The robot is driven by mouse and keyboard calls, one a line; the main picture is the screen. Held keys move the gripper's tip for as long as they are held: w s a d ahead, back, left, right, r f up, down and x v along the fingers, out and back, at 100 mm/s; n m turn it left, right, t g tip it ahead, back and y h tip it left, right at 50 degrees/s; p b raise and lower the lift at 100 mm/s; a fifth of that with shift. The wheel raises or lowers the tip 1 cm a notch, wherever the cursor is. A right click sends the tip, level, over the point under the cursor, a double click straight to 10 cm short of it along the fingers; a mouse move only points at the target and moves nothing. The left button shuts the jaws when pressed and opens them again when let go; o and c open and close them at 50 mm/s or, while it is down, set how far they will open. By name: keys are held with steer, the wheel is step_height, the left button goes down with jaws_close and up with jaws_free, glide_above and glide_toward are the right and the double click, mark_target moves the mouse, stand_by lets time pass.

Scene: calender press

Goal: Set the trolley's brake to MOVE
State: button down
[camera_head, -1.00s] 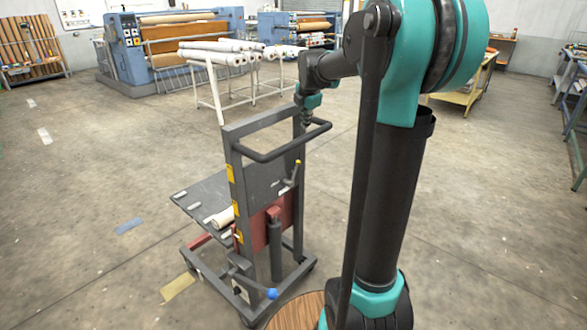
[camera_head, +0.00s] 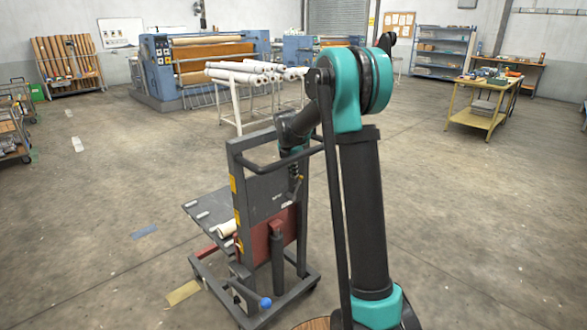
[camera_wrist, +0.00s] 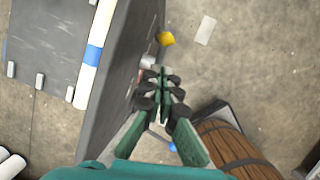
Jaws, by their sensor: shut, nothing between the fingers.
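The grey trolley (camera_head: 265,205) stands upright with a dark back panel, a push handle (camera_head: 280,158) and a red part low down. A lever with a blue knob (camera_head: 265,302) sticks out near its base; the blue knob also shows in the wrist view (camera_wrist: 172,147). A lever with a yellow knob (camera_wrist: 166,38) is on the panel side, just beyond my fingertips in the wrist view. My gripper (camera_wrist: 161,73) is shut and empty, pointing down beside the panel. In the head view my gripper (camera_head: 294,182) is dark and small against the panel. No brake marking is readable.
A white roll with a blue band (camera_wrist: 91,52) lies on the trolley's platform. A rack of white rolls (camera_head: 240,75) stands behind the trolley, with the blue press (camera_head: 165,70) beyond. A yellow table (camera_head: 478,105) is at the right. Open floor surrounds the trolley.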

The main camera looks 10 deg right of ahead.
mark_target(299, 182)
steer(key=shift+x, duration=2.3)
steer(key=shift+d, duration=0.1)
steer(key=shift+w+d+f+g+y, duration=0.1)
steer(key=shift+w+d+g+y, duration=0.35)
steer(key=shift+d+y, duration=0.1)
steer(key=shift+w+d+f, duration=0.15)
steer(key=shift+w+d, duration=0.05)
steer(key=shift+d, duration=0.1)
steer(key=shift+a, duration=0.1)
